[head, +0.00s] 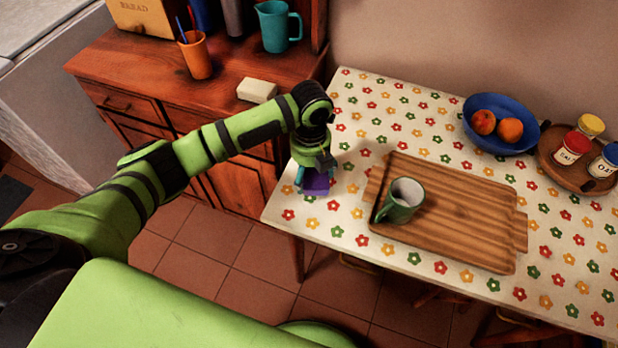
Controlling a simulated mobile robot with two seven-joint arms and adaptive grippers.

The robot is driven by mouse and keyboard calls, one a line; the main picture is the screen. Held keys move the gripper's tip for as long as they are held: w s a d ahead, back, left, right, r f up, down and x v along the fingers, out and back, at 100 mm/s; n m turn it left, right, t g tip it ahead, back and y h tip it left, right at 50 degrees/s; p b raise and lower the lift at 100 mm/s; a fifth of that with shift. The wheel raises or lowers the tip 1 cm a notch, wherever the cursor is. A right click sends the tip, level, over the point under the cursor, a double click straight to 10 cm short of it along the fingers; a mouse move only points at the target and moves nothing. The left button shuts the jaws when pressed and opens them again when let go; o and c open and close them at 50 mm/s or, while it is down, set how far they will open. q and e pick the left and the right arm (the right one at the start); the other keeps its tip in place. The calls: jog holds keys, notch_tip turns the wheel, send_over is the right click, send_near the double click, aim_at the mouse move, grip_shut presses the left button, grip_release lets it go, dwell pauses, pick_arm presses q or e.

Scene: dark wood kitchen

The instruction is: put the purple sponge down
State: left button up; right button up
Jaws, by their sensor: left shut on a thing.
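A purple sponge (316,184) is at the left end of the table with the flowered cloth (350,215). My left gripper (315,178) is shut on the sponge from above, and its fingers hide part of it. I cannot tell whether the sponge touches the cloth or hangs just above it. My right gripper is not in the head view.
A wooden tray (470,225) with a green mug (401,200) lies right of the sponge. A blue bowl (500,103) of fruit and a round tray (555,165) of jars stand farther right. A wooden cabinet (140,75) stands left, holding a teal jug (275,27).

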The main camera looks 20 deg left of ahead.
aim_at(309, 181)
pick_arm(q)
jog(key=shift+a+f+p, duration=0.15)
jog(key=shift+f+p, duration=0.15)
jog(key=shift+f, duration=1.85)
jog(key=shift+f, duration=0.15)
jog(key=o, duration=1)
notch_tip(309, 181, up, 12)
jog(key=shift+r+b, duration=0.2)
jog(key=shift+b, duration=0.15)
